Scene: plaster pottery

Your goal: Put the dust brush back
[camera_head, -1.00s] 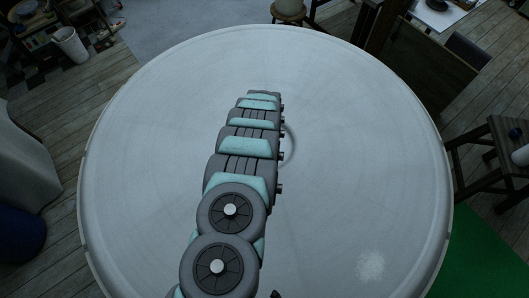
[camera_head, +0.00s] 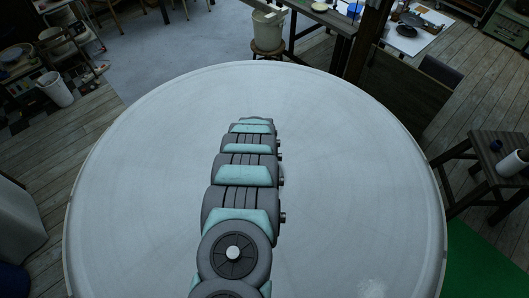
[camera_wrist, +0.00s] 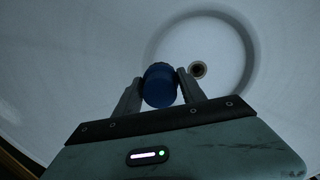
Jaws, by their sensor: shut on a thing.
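My gripper (camera_wrist: 161,86) is in the wrist view, with its two grey fingers on either side of a dark blue, rounded thing. The blue thing (camera_wrist: 159,88) is held between the fingers, apparently the dust brush seen end-on; no bristles show. Behind it is a white surface (camera_wrist: 100,55) with a round, shaded ring and a small dark-centred brown spot (camera_wrist: 198,70). In the head view my arm hides the gripper and the held thing.
A large round white surface (camera_head: 340,170) fills the middle of the head view and looks bare around my arm. A dark stool (camera_head: 485,160) with a white roll and a small blue thing stands at right. A bucket (camera_head: 267,28) on a stool and work tables stand at the back.

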